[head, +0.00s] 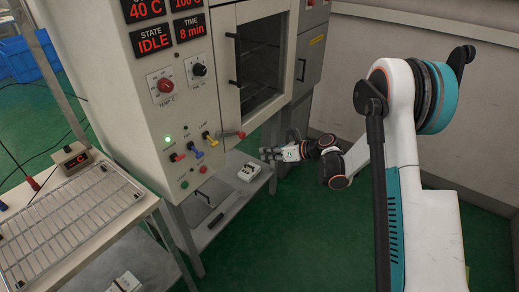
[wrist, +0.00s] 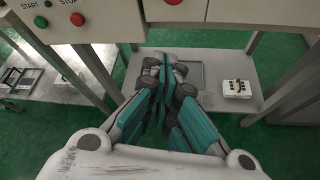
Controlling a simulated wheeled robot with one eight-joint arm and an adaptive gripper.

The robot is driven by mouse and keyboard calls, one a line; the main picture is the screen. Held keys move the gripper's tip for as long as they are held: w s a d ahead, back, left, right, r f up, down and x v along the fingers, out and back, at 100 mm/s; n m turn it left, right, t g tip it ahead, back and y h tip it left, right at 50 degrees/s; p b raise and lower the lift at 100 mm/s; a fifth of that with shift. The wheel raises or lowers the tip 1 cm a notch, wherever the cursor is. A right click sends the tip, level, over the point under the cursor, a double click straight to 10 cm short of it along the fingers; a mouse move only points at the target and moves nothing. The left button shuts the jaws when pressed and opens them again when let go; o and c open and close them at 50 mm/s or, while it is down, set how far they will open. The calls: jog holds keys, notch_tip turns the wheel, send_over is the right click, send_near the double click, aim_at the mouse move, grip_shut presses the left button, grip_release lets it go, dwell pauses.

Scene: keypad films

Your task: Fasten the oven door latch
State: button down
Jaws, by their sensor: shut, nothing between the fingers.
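A red-ended lever (head: 235,134), which looks like the latch, lies roughly level below the door's lower left corner. A red round end (wrist: 173,2) shows at the top of the wrist view, perhaps the same lever. My gripper (head: 266,153) is shut and empty, below and right of the lever and apart from it. In the wrist view my gripper's fingers (wrist: 165,62) are together over the lower shelf.
The oven's control panel (head: 183,110) has knobs, coloured switches and buttons left of the door. A small white box (head: 249,172) sits on the lower shelf (head: 228,205). A wire-rack table (head: 75,222) stands at left. Green floor is clear in front; a wall is at right.

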aim_at(232, 135)
jog(key=w+a+b, duration=0.4)
jog(key=w+a, duration=0.1)
jog(key=a, duration=0.2)
dwell(0.4)
jog(key=shift+w+d+f, duration=0.1)
jog(key=shift+w, duration=0.05)
